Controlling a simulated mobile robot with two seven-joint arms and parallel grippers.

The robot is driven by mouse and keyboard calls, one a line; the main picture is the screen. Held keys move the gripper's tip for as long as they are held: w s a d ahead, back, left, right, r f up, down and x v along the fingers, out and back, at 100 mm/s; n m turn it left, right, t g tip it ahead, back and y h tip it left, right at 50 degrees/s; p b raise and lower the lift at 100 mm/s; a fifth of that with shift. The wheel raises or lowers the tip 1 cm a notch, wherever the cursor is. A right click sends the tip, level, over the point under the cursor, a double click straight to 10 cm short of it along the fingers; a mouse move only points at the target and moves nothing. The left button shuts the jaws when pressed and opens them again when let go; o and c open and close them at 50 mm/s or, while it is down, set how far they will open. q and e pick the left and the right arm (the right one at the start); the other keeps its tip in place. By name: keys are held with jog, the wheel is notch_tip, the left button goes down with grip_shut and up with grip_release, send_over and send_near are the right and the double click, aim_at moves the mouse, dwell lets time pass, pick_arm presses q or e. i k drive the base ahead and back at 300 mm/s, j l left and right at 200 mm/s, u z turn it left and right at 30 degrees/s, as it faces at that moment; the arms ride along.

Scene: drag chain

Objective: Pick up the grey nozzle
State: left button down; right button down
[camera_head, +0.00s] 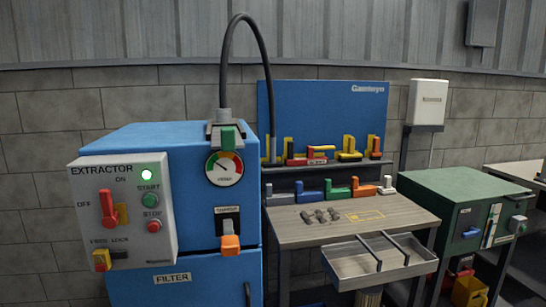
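A row of small L-shaped pieces stands on the low ledge at the back of the workbench (350,233). The leftmost is a grey-blue piece (279,198), which looks like the grey nozzle, though it is too small to be sure. To its right stand a blue piece (310,193), a green piece (338,191), an orange piece (364,190) and a white piece (387,187). Neither of my grippers is in view.
The blue extractor cabinet (190,150) with its control box (127,215) fills the left. A dark hose (262,50) arches from its top. Dark bits (320,215) lie on the bench. A green cabinet (445,190) stands right.

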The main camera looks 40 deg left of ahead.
aim_at(272, 163)
jog(key=i+l+u, duration=0.15)
jog(key=i+l, duration=0.2)
jog(key=i, duration=0.15)
jog(key=i+l+u, duration=0.15)
jog(key=i+l, duration=0.2)
jog(key=i, duration=0.15)
jog(key=u, duration=1.3)
